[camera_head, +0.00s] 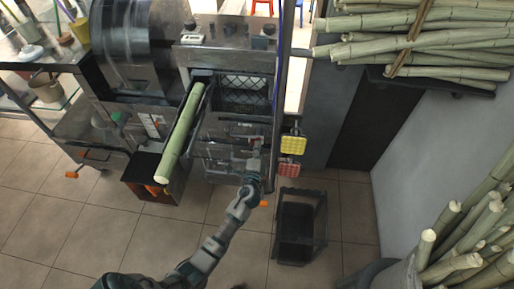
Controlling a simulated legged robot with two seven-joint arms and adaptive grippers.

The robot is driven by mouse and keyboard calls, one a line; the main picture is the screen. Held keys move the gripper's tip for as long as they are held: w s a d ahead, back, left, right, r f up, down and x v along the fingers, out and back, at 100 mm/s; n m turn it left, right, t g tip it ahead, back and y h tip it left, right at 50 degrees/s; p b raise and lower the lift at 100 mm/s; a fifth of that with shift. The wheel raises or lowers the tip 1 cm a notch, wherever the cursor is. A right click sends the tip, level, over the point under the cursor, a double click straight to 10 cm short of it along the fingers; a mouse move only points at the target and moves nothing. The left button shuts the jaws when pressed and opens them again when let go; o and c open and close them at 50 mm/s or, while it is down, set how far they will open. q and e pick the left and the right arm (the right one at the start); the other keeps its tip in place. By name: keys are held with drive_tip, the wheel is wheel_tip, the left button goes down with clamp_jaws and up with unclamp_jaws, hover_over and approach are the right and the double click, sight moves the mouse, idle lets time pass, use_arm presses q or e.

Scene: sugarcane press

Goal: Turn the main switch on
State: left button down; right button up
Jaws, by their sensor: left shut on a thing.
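The sugarcane press (225,58) stands ahead of me, a dark metal machine with a mesh guard. My left arm reaches up from the bottom left to the front of the press. My left gripper (256,153) is at the lower right of the machine front, shut on a small part there, which appears to be the main switch (258,141). The fingers cover most of the switch, so its exact position cannot be told. My right gripper is not in view.
A cane stalk (182,135) lies in the feed chute, sticking out towards me. A yellow (292,145) and a red button box (289,169) hang right of the gripper. A black crate (299,226) stands on the floor below. Cane bundles (430,42) fill the right side.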

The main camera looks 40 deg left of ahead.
use_arm(q)
drive_tip(key=shift+f, duration=0.15)
drive_tip(key=c, duration=1.1)
unclamp_jaws()
drive_tip(key=shift+c, duration=0.2)
drive_tip(key=shift+w, duration=0.1)
drive_tip(key=v, duration=1.2)
drive_tip(key=shift+a+f, duration=0.1)
